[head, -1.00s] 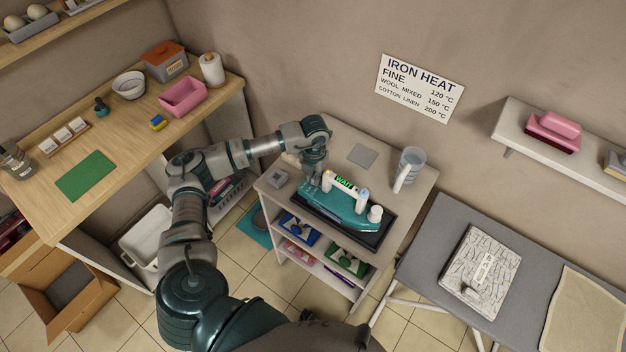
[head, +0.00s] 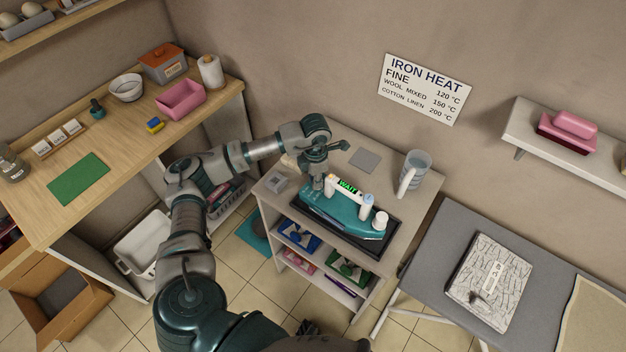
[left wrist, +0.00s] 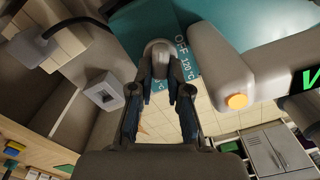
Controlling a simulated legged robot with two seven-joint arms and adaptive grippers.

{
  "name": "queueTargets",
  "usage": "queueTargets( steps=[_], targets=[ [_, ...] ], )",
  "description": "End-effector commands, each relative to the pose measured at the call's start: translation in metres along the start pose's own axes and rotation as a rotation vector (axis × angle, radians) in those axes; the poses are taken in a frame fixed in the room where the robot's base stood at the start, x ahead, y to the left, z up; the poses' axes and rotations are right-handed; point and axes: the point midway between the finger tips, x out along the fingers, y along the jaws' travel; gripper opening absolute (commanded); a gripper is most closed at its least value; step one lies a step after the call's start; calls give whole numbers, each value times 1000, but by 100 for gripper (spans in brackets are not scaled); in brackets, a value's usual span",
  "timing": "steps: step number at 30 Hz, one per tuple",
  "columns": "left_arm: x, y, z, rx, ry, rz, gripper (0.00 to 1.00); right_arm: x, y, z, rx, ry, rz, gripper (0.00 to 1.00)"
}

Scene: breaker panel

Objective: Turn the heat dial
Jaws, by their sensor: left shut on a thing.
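The teal iron (head: 345,207) rests on a dark tray (head: 378,243) on top of the small cabinet. It has a pale handle and a display with green letters reading WAIT (head: 347,187). My left gripper (head: 319,183) is at the iron's left end, pointing down. In the left wrist view my left gripper (left wrist: 161,78) is shut on the grey heat dial (left wrist: 160,52). The markings OFF and 120 °C (left wrist: 184,55) show beside the dial. In the head view the gripper hides the dial. My right gripper is not clearly seen.
A clear jug (head: 414,170) stands behind the iron to the right, and a grey square (head: 365,160) lies behind it. A small grey box (head: 276,183) sits at the cabinet's left edge. The heat chart (head: 424,88) hangs on the wall.

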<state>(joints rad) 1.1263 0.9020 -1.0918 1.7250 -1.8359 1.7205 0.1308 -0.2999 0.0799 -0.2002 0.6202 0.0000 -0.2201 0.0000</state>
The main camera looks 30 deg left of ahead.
Motion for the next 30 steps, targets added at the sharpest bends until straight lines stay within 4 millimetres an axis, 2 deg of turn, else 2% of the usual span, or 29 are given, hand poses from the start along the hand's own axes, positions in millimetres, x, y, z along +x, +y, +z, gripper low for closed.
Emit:
queueTargets(
  steps=[1,14,15,17,30],
  targets=[
    [4,-6,1,17,3,-13,0,1,0,0,0,0,0,40],
    [4,-7,1,24,5,-14,0,1,0,0,0,0,-1,40],
    [4,-7,1,24,5,-14,26,1,0,0,0,0,-1,40],
    [4,-7,1,23,5,-12,41,1,-1,0,1,0,-1,40],
    [3,0,-1,15,-1,-9,42,1,-1,0,1,0,-1,40]
  ],
)
